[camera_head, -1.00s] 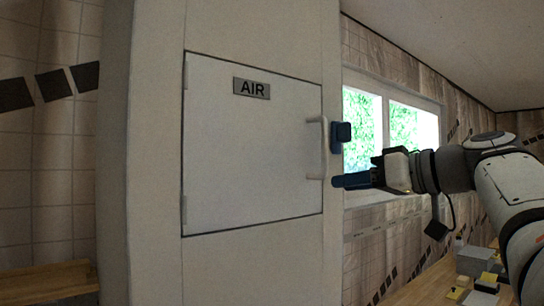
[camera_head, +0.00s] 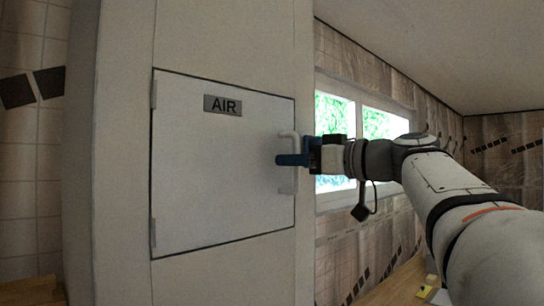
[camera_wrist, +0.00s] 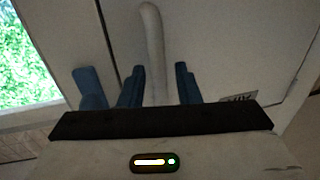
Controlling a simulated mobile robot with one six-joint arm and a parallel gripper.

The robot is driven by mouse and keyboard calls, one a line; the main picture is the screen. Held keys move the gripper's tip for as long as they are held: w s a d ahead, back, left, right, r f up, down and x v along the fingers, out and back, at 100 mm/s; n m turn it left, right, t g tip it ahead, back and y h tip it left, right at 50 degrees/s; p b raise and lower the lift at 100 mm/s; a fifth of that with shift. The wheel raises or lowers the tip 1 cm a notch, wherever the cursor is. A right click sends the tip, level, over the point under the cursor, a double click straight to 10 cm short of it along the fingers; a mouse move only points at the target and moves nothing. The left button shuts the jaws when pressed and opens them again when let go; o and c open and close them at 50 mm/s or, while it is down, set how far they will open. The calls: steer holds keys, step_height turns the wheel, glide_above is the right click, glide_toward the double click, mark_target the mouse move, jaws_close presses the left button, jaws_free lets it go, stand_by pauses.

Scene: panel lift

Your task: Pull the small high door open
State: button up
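The small high door (camera_head: 215,185) is a pale square panel with an "AIR" label (camera_head: 222,105). It looks shut, flush in a tall pale cabinet front. Its upright bar handle (camera_head: 288,182) is at the right edge. My gripper (camera_head: 290,160) is at the handle, and its blue finger crosses the bar in the head view. In the wrist view the handle (camera_wrist: 152,40) runs down between the two blue fingers (camera_wrist: 158,85). A gap shows on the right side of the bar; the left finger is very near it, and contact cannot be told.
A blue block (camera_wrist: 88,88) shows left of the fingers in the wrist view; what it belongs to is unclear. A bright window (camera_head: 340,115) is right of the cabinet (camera_head: 225,40). Free room lies in front of the door.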

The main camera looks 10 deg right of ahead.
steer(key=shift+c, duration=0.2)
jaws_close()
stand_by(0.4)
